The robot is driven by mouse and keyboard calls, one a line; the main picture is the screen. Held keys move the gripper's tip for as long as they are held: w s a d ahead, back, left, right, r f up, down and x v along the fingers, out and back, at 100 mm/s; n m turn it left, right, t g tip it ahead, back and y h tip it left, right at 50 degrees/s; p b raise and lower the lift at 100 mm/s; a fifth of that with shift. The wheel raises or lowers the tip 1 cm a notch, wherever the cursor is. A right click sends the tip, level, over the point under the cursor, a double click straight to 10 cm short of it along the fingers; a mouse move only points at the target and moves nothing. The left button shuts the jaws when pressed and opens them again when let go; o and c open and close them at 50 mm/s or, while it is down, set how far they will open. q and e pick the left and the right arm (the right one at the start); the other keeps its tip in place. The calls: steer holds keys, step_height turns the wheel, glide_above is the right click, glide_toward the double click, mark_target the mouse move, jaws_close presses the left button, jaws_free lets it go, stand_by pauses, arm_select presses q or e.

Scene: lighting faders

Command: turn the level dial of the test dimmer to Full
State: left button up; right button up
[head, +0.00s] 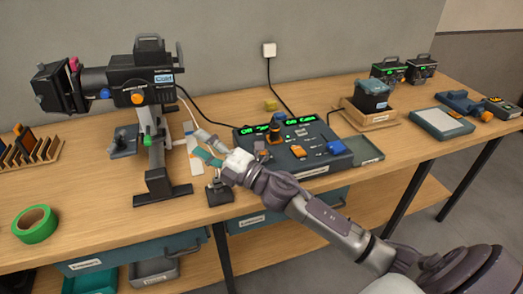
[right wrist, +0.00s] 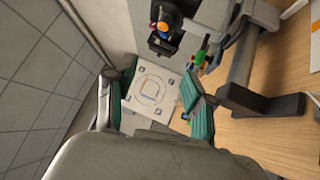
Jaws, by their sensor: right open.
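A dark console (head: 295,158) with green displays, a black-and-orange knob and several coloured controls stands mid-table in the head view. I cannot tell whether it is the test dimmer, and the dial's marks are too small to read. A small dark device (head: 219,193) with an upright part sits by the table's front edge, just below my right gripper. My right gripper (head: 197,143) is open and empty, left of the console and above the table, its teal fingers pointing left. In the right wrist view its fingers (right wrist: 157,82) are spread apart with nothing held. My left gripper is not in view.
A black spotlight (head: 125,85) on a stand is close left of my right gripper. Green tape (head: 34,224) lies front left. A teal box in a wooden tray (head: 368,119) and a grey-topped case (head: 441,122) are right. A white marked panel (right wrist: 150,95) shows beyond my fingers.

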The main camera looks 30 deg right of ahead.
steer(key=a+r+n+g+y, duration=0.25)
steer(key=n+g+y, duration=0.35)
steer(key=n, duration=0.6)
steer(key=n+g+h, duration=0.6)
steer(key=g+h, duration=0.2)
steer(key=h, duration=0.6)
glide_toward(265, 152)
steer(key=p+x, duration=0.2)
steer(key=x, duration=0.7)
steer(key=shift+w+a, duration=0.15)
steer(key=shift+a, duration=0.05)
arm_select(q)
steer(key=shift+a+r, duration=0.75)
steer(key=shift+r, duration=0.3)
arm_select(e)
steer(key=shift+r, duration=0.1)
jaws_close()
